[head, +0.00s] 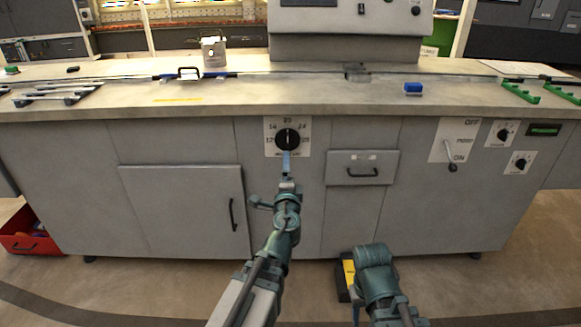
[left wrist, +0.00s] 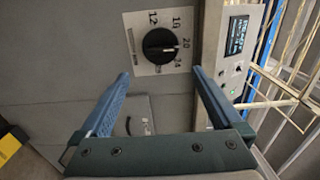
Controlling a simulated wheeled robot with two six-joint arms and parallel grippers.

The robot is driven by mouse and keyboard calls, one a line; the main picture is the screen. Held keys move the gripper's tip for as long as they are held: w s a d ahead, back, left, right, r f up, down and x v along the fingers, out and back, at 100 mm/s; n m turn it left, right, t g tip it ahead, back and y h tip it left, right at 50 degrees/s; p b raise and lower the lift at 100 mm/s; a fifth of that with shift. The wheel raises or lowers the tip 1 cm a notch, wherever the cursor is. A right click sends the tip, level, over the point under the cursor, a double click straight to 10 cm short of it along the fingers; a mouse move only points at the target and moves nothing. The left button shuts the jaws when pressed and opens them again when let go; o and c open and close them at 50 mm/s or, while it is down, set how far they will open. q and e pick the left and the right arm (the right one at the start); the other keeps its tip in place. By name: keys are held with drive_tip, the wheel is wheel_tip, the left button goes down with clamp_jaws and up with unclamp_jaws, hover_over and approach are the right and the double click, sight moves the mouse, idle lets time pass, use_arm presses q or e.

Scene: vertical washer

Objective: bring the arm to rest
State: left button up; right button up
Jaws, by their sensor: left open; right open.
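The round black dial (head: 288,139) sits on a white plate marked with numbers on the grey cabinet front. Its white mark seems to point at 20. My left gripper (head: 287,160) is in front of the dial, seen nearly edge-on. In the left wrist view the dial (left wrist: 160,46) shows beyond and between the two blue fingertips (left wrist: 160,74), which are spread apart with nothing between them. My right gripper (head: 356,313) is low at the bottom of the head view, pointing down in front of the cabinet, mostly hidden by its own wrist.
A cabinet door (head: 185,210) is left of the dial and a drawer (head: 361,168) right of it. A lever switch (head: 451,155) is further right. A black and yellow object (head: 346,275) lies on the floor beside my right wrist. The worktop (head: 300,95) is above.

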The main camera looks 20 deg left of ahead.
use_arm(q)
drive_tip(key=s+d+f+n+g, duration=0.3)
drive_tip(key=s+f+n+g, duration=0.7)
drive_tip(key=f, duration=0.5)
drive_tip(key=s+d+f+g+h, duration=0.2)
drive_tip(key=s+d+f+g, duration=0.15)
drive_tip(key=s+d, duration=0.3)
drive_tip(key=s+d+f+g+h, duration=0.25)
drive_tip(key=s+d+g, duration=0.2)
drive_tip(key=s, duration=0.35)
wheel_tip(320, 180, up, 33)
drive_tip(key=d+p, duration=0.1)
drive_tip(key=p, duration=3.2)
drive_tip(key=shift+s+d+n+t+p, duration=0.25)
drive_tip(key=shift+n+t+p, duration=0.05)
drive_tip(key=shift+n, duration=0.1)
